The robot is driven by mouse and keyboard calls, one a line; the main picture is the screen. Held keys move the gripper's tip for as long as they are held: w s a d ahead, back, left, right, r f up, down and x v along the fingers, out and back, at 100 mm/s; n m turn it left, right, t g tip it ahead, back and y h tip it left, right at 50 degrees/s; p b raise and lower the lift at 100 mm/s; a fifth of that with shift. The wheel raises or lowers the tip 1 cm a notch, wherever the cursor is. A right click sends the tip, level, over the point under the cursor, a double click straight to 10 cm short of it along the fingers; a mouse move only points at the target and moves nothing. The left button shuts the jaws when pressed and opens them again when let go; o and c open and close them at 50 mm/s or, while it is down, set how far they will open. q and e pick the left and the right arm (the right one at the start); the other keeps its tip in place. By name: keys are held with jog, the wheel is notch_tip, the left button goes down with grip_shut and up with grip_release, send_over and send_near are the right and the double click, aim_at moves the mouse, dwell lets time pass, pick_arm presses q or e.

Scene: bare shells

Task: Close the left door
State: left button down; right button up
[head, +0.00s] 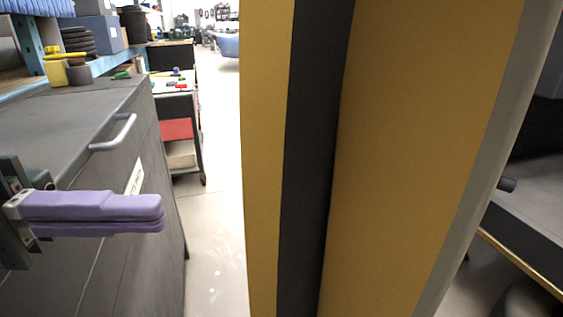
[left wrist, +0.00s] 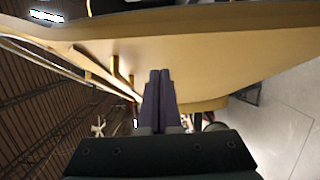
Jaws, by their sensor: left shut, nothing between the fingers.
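Tall yellow panels (head: 425,120) stand upright close in front of me in the head view, with a dark vertical band (head: 315,150) between them and a grey edge at right. I cannot tell which part is the left door, and no handle shows on them. My left gripper (head: 160,212) has purple fingers pressed together and empty. It is left of the panels in the head view, with a visible gap between. In the left wrist view the shut fingers (left wrist: 159,75) point toward a broad tan-yellow surface (left wrist: 200,45); contact cannot be told. My right gripper is not in view.
A grey cabinet (head: 60,125) with a bar handle (head: 115,135) stands at left, behind my left gripper. A dark cart (head: 185,140) is further back. Pale floor (head: 215,240) lies open between cabinet and panels. A dark bench (head: 535,210) is at right.

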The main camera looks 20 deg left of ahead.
aim_at(265, 214)
pick_arm(q)
jog(key=p+x, duration=0.1)
jog(key=x, duration=0.9)
jog(key=shift+d+f+p, duration=0.1)
jog(key=shift+p, duration=0.3)
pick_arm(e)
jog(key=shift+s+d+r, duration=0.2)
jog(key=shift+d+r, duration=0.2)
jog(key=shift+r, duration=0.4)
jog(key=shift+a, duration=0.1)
